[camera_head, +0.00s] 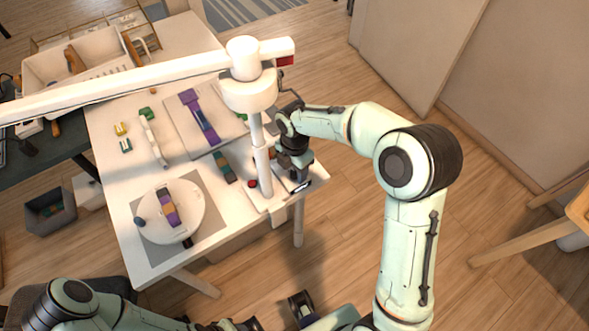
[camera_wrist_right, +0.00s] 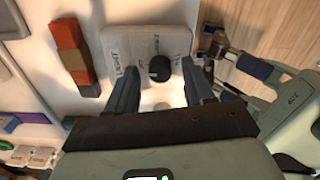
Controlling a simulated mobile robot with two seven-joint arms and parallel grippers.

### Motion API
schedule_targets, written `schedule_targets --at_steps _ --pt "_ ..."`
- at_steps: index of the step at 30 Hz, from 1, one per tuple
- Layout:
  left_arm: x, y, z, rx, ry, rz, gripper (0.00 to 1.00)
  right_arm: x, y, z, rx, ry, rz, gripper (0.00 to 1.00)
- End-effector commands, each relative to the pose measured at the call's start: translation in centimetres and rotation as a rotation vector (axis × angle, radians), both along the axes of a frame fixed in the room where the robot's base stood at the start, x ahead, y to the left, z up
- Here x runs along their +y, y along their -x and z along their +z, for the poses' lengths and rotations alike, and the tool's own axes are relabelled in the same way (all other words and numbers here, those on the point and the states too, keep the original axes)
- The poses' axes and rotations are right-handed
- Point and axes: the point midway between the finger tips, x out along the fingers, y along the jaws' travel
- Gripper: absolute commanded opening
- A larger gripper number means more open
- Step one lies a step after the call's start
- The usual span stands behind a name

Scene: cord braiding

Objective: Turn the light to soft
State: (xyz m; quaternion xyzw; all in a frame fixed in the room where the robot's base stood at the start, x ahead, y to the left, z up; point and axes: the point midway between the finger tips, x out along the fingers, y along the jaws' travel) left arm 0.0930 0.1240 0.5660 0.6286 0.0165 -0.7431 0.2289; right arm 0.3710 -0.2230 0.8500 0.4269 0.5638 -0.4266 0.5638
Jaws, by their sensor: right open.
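A pale plate (camera_wrist_right: 120,40) marked "LIGHT" carries a round black knob (camera_wrist_right: 159,68) in the right wrist view. Smaller lettering near the knob is too blurred to read. My right gripper (camera_wrist_right: 161,88) is open, with one finger on each side of the knob and gaps visible between. In the head view my right gripper (camera_head: 297,170) is at the table's right corner, beside the lamp post, and hides the knob. The white lamp (camera_head: 246,88) has a long arm reaching left. My left arm (camera_head: 75,300) is at the bottom left; its gripper is not clearly visible.
The white table (camera_head: 115,180) holds a round disc (camera_head: 190,222) with a coloured band, a grey board (camera_head: 178,118) with a purple strip, and small blocks. A red, olive and brown strip (camera_wrist_right: 75,55) lies left of the plate. The lamp post stands close to my right gripper.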

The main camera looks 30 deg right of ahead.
Motion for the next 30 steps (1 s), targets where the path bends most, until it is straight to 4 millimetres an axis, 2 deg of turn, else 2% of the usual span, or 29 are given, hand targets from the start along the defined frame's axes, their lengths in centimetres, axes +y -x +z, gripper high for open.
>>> schedule_targets --at_steps 10,11,15,16,23,30 --pt "0.00 0.00 -0.04 0.000 0.000 0.000 0.43 -0.01 0.02 -0.54 0.000 0.000 0.000 0.53" --pt "0.00 0.00 -0.04 0.000 0.000 0.000 0.43 -0.01 0.02 -0.54 0.000 0.000 0.000 0.49" --pt "0.00 0.00 -0.04 0.000 0.000 0.000 0.43 -0.01 0.02 -0.52 0.000 0.000 0.000 0.04" --pt "0.00 0.00 -0.04 0.000 0.000 0.000 0.43 -0.01 0.02 -0.52 0.000 0.000 0.000 0.00" --pt "0.00 0.00 -0.03 0.000 0.000 0.000 0.43 0.00 0.01 -0.49 0.000 0.000 -0.010 0.00" --pt "0.00 -0.04 0.07 0.000 0.000 0.000 0.43 0.00 0.01 -0.47 0.000 0.000 -0.095 0.00"
